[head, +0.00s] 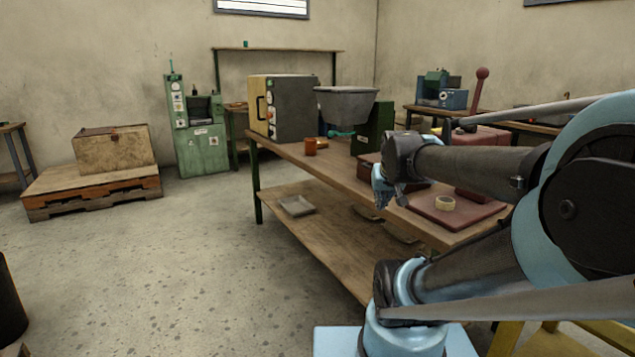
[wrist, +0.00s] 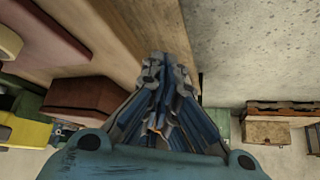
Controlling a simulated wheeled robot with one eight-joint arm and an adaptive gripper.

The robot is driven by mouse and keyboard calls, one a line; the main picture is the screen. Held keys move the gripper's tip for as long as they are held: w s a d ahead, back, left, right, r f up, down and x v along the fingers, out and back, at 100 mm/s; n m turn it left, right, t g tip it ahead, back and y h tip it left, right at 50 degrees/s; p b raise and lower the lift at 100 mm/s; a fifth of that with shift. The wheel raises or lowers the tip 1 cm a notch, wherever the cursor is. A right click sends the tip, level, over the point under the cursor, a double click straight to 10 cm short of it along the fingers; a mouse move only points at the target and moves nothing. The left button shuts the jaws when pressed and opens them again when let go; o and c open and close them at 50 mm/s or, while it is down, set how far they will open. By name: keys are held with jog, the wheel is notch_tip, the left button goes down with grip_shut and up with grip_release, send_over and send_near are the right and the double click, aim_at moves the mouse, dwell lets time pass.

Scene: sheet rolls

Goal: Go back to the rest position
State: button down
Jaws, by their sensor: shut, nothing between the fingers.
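My gripper (head: 383,185) hangs at the end of my arm, near the front edge of the wooden workbench (head: 340,172) in the head view. In the wrist view my gripper (wrist: 165,95) has its fingers closed together, with nothing between them. The bench's wooden edge and the grey floor show beyond the fingertips. A pale sheet roll (head: 445,203) lies on a dark red board (head: 458,214) on the bench, to the right of my gripper and apart from it.
A grey hopper (head: 346,104), an oven-like box (head: 290,108) and a small orange-brown cup (head: 310,147) stand on the bench. A lower shelf (head: 335,235) holds a grey tray (head: 296,205). A crate (head: 113,148) on a pallet stands at the left. The floor (head: 150,260) left of the bench is clear.

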jog(key=s+f+g, duration=0.4)
jog(key=s+f, duration=0.6)
jog(key=s, duration=0.5)
jog(key=shift+f+g, duration=0.4)
jog(key=shift+d, duration=0.1)
jog(key=shift+w+f, duration=0.2)
jog(key=shift+w, duration=0.25)
